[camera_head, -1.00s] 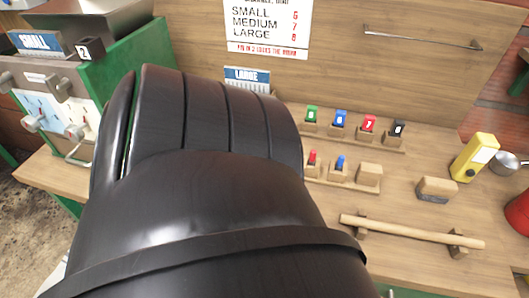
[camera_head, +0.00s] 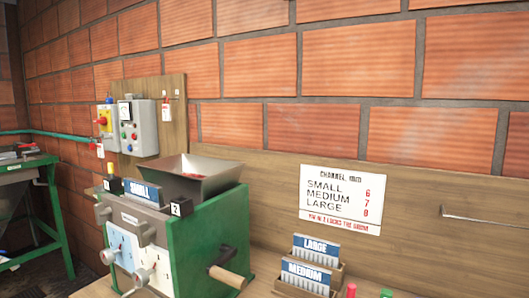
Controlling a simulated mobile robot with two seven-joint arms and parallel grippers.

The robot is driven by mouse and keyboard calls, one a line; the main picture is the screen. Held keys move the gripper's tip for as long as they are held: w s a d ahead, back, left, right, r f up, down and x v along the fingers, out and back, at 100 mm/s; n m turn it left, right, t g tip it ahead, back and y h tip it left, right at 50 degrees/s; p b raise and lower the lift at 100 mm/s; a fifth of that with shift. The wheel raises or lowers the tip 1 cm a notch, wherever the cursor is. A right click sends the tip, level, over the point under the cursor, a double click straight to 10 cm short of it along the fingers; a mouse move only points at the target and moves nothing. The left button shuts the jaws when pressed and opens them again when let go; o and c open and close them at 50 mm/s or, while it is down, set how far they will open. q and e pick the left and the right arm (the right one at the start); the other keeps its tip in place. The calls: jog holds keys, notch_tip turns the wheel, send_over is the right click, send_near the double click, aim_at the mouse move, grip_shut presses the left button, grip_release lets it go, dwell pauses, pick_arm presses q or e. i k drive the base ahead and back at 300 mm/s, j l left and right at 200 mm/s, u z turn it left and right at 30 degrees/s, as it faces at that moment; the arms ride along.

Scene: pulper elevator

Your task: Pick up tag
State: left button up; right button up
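A small red-and-white tag (camera_head: 166,112) hangs on the right part of the wooden wall board (camera_head: 176,83). Another red-and-white tag (camera_head: 100,150) hangs below a grey switch box (camera_head: 103,117) with a yellow-and-red switch, at the board's left. Their print is too small to read. Neither of my grippers is in view, so what they hold cannot be seen.
A grey control box (camera_head: 138,128) with buttons is on the board. Below stands a green machine (camera_head: 210,240) with a metal hopper (camera_head: 195,176) and a wooden handle (camera_head: 229,277). LARGE (camera_head: 315,247) and MEDIUM (camera_head: 305,274) card holders stand right, under a channel sign (camera_head: 340,199).

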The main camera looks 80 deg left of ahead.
aim_at(100, 147)
jog(key=j+u, duration=0.1)
jog(key=u, duration=3.25)
jog(key=i+j+u, duration=0.3)
jog(key=i, duration=0.4)
jog(key=i+j, duration=0.15)
jog(key=j, duration=0.25)
jog(key=i+j, duration=0.15)
jog(key=j, duration=0.25)
jog(key=i+j, duration=0.15)
jog(key=j, duration=0.2)
jog(key=i+j+u, duration=0.1)
jog(key=j, duration=0.3)
jog(key=i+j, duration=0.15)
jog(key=i, duration=0.35)
jog(key=i+j+u, duration=0.1)
jog(key=i, duration=0.35)
jog(key=i+j, duration=0.25)
jog(key=i, duration=0.25)
